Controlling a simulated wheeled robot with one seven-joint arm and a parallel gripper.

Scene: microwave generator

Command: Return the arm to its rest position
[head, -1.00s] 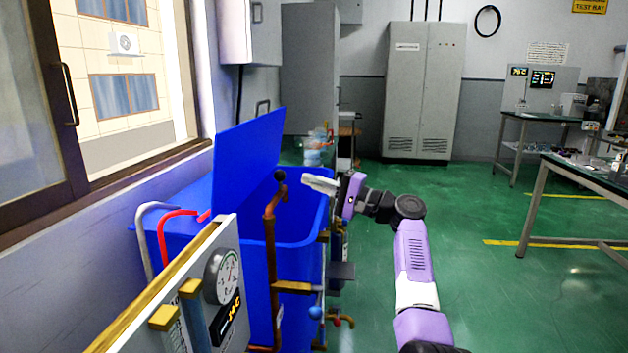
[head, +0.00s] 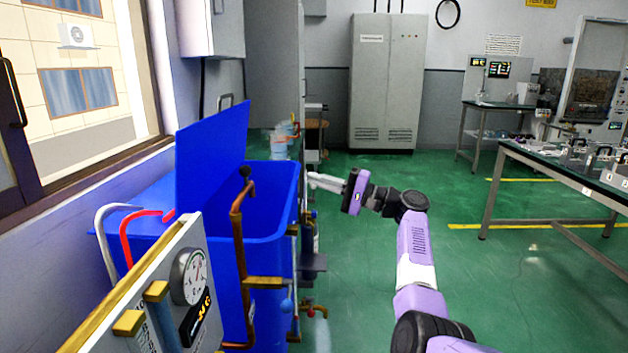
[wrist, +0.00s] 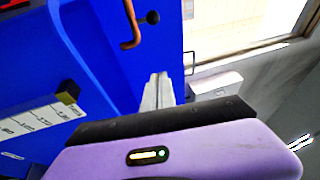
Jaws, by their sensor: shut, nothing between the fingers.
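My gripper (head: 322,182) is at the end of my purple and white arm in the head view. It points left toward the blue tank, at about the height of its right rim. Its pale fingers are together with nothing between them. In the wrist view my gripper's fingers (wrist: 158,92) show as a closed grey pair in front of blue surfaces. My arm reaches up from the bottom right of the head view, bent at the elbow. I cannot tell from the head view how far the fingertips are from the tank.
The open blue tank (head: 268,205) stands left of my gripper. A brown pipe (head: 238,225) and a gauge panel (head: 190,276) are in front of it. Grey cabinets (head: 388,80) stand at the back. A workbench (head: 560,170) is at the right. Green floor is free between.

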